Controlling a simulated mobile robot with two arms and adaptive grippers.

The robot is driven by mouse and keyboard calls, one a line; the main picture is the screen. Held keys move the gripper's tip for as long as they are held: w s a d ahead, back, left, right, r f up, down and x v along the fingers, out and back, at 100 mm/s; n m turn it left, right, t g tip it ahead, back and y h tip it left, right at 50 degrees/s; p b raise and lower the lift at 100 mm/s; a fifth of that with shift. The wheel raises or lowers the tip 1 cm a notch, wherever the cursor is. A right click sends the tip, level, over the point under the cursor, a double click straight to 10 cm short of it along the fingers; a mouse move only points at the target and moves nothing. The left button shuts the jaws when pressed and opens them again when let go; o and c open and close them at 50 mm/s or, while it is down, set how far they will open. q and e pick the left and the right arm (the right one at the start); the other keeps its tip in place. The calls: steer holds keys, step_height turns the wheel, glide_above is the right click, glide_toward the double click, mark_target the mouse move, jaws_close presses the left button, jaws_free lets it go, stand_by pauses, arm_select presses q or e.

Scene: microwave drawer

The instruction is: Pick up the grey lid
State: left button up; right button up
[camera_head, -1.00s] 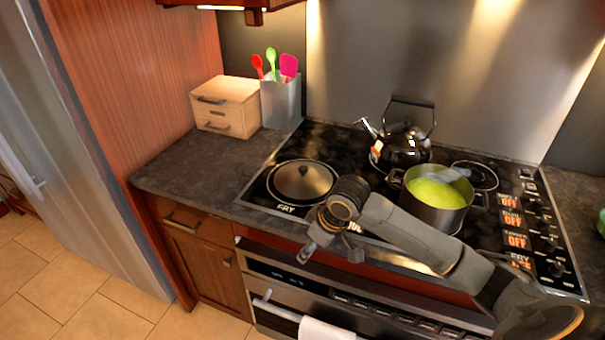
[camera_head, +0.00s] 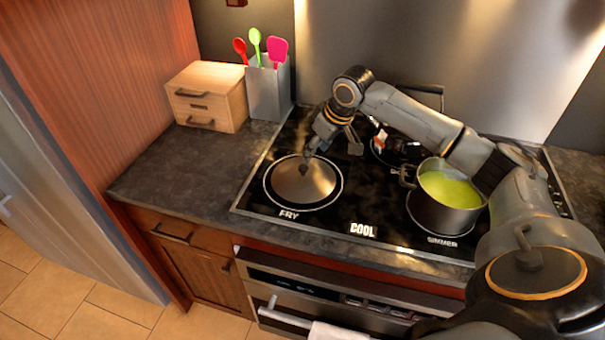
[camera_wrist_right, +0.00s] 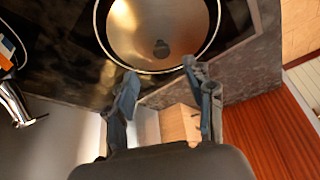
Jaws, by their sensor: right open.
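The grey lid (camera_head: 303,182) is round and metallic with a small dark knob. It lies on the front left burner, marked FRY. In the right wrist view the lid (camera_wrist_right: 158,22) is at the top, beyond the fingertips, with its knob near its lower edge. My right gripper (camera_head: 331,151) is open and empty in the head view, at the far side of the lid. In the wrist view its two fingers (camera_wrist_right: 160,80) are spread apart, with nothing between them. I cannot tell the exact height above the lid. My left gripper is not in view.
A pot of green soup (camera_head: 441,204) stands on the front burner to the right. A wooden box (camera_head: 207,98) and a utensil holder (camera_head: 268,90) stand at the back left. The counter (camera_head: 180,170) left of the stove is clear.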

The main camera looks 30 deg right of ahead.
mark_target(305, 168)
steer(key=x, duration=0.2)
steer(key=shift+w+f, duration=0.2)
steer(key=shift+f, duration=0.1)
steer(key=p+x, duration=0.2)
steer(key=x, duration=0.1)
steer(key=shift+w+a+f, duration=0.1)
steer(key=shift+a+f, duration=0.05)
steer(key=shift+a, duration=0.05)
steer(key=shift+x, duration=1.05)
steer(key=shift+f, duration=0.25)
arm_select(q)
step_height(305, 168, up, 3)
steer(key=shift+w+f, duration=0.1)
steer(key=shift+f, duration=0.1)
arm_select(e)
jaws_close()
